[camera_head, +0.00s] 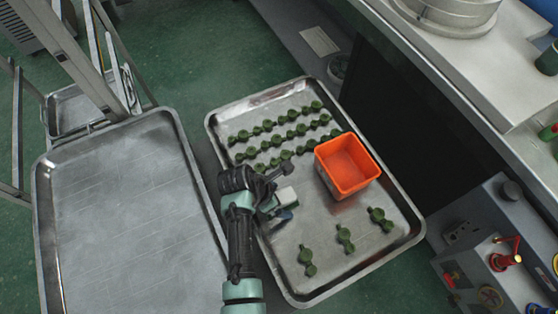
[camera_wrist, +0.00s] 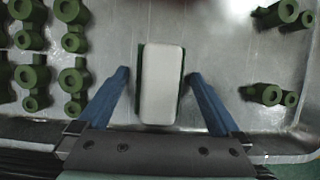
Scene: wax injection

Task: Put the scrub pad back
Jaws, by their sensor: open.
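The scrub pad (camera_wrist: 162,85) is a rounded white block with a green edge or underside. It lies on the metal tray (camera_head: 393,252), and in the head view a pale block (camera_head: 287,195) shows beside my gripper. My gripper (camera_wrist: 159,75) is open, with one blue finger on each side of the pad's near part. A small gap shows on both sides, so the fingers do not seem to grip it. How high the fingertips are above the tray I cannot tell. In the head view my wrist and fingers partly hide the pad.
An orange open bin (camera_head: 348,167) stands on the same tray, right of the pad. Rows of green wax parts (camera_head: 283,131) lie behind, and three more (camera_head: 344,238) in front. An empty metal tray (camera_head: 125,210) is at left. A machine with knobs (camera_head: 505,255) stands at right.

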